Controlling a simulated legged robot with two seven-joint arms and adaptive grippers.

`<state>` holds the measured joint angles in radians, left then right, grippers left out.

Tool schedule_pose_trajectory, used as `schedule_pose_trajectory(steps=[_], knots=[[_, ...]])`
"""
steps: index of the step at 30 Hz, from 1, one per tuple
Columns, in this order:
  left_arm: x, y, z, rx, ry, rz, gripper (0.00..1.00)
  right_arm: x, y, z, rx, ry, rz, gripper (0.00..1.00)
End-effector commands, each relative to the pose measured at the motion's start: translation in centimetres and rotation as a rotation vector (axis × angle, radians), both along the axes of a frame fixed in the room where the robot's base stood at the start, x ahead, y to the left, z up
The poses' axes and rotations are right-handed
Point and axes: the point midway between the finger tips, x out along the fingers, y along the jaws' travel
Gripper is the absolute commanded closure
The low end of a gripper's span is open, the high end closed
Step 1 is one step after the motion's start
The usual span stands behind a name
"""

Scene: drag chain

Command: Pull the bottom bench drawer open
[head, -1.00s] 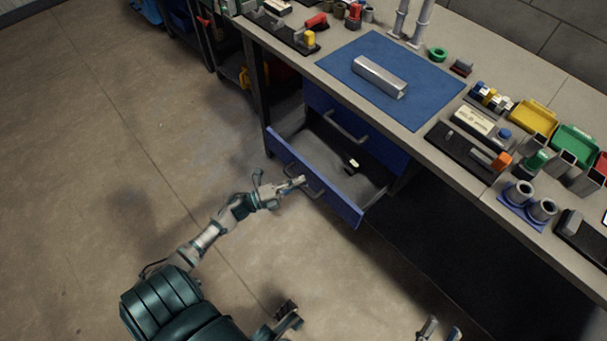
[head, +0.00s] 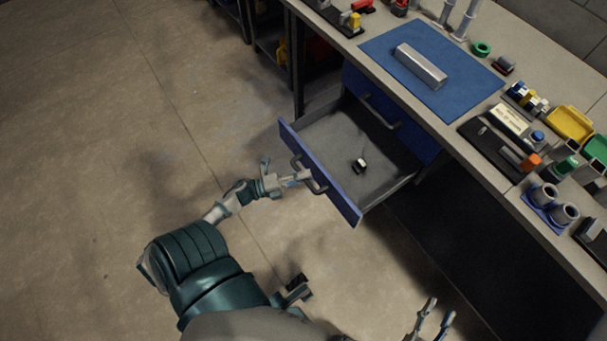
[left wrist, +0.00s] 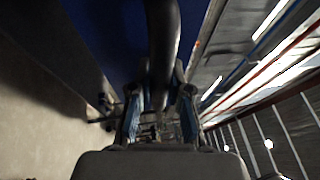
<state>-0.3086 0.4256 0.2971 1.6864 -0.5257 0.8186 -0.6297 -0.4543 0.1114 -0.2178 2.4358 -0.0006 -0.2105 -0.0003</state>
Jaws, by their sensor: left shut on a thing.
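The bottom bench drawer (head: 335,190) stands well open below the bench, its blue front pulled out to the lower left and its grey inside showing. Its grey bar handle (head: 321,187) is on the front. My left gripper (head: 305,177) is shut on this handle. In the left wrist view the handle (left wrist: 162,45) runs as a dark bar between the two fingers (left wrist: 158,105), with the blue drawer front (left wrist: 105,25) behind. My right gripper (head: 430,322) is at the bottom edge, empty, with its fingers apart and away from the drawer.
A small black-and-white item (head: 360,165) lies in the drawer. The upper blue drawer (head: 409,131) is closed. The bench top holds a blue mat (head: 470,85) with a metal bar (head: 421,67). Open floor (head: 120,130) lies left of the drawer.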

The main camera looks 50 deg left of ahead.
Motion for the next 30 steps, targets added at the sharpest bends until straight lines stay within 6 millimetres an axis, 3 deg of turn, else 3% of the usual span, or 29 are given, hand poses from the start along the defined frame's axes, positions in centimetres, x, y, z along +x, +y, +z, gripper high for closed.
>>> schedule_pose_trajectory(steps=[2,3,5,6,17,30], knots=[[-0.3,-0.7,-0.7,-0.001,0.011,-0.014,1.00,0.0,0.1,0.0,0.004,0.001,-0.001,0.60],[-0.3,-0.7,-0.7,0.000,0.011,-0.013,0.73,0.0,0.1,0.0,0.004,0.000,-0.001,0.60],[-0.3,-0.6,-0.6,0.000,0.010,-0.012,0.58,0.0,0.1,0.0,0.004,0.000,-0.001,0.60],[-0.2,-0.5,-0.6,-0.001,0.010,-0.011,0.57,0.0,0.1,0.0,0.004,0.000,-0.001,0.60],[-0.7,0.3,-0.6,-0.005,0.008,-0.005,0.57,0.0,0.1,0.1,0.004,-0.002,0.001,0.60],[-8.5,3.9,-2.2,-0.002,0.011,-0.007,0.57,0.0,0.0,0.1,0.006,-0.002,0.000,0.60]])
